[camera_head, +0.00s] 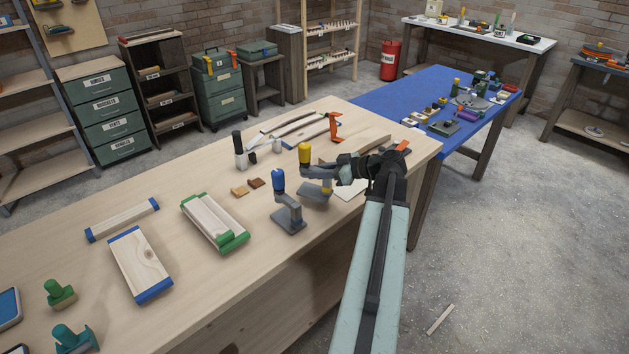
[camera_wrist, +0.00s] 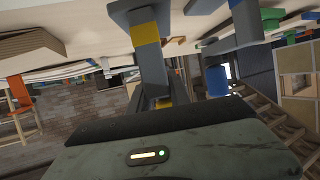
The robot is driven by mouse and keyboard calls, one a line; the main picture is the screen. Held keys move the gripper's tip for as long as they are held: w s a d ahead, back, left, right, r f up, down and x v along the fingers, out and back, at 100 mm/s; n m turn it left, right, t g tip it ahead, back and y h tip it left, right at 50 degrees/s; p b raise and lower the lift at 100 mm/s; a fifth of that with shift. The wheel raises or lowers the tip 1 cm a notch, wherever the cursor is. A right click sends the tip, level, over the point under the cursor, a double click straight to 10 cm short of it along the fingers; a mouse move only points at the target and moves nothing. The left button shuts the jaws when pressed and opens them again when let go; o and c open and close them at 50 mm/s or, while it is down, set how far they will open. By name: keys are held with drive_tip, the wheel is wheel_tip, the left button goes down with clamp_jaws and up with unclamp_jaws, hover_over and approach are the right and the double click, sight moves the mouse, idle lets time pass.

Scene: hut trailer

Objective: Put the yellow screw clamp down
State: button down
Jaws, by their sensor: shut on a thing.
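The yellow screw clamp (camera_head: 305,154) has a yellow handle on top and a grey body. My gripper (camera_head: 340,172) reaches it from the right and is shut on its grey body over the wooden workbench (camera_head: 100,210). The clamp is upright, with its flat grey foot at or just above the bench top; I cannot tell whether it touches. In the wrist view, which is upside down, the clamp's grey post with a yellow band (camera_wrist: 146,34) runs from the jaws to the foot. The jaws partly hide the clamp.
A blue-handled clamp (camera_head: 279,182) stands close by, left and nearer. Small brown blocks (camera_head: 240,192) lie beyond it. A green-ended wooden piece (camera_head: 214,222) lies left. Orange-ended bar clamps (camera_head: 334,126) lie behind. A pale flat piece (camera_head: 351,190) lies right, by my gripper.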

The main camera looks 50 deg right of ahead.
sight(314, 189)
drive_tip(key=shift+w, duration=0.4)
drive_tip(key=f+b, duration=0.2)
drive_tip(key=w+f+b, duration=0.1)
drive_tip(key=f+b, duration=0.1)
drive_tip(key=shift+a, duration=0.1)
drive_tip(key=shift+r, duration=0.2)
drive_tip(key=shift+f, duration=0.1)
drive_tip(key=c, duration=1.2)
unclamp_jaws()
drive_tip(key=shift+s, duration=0.1)
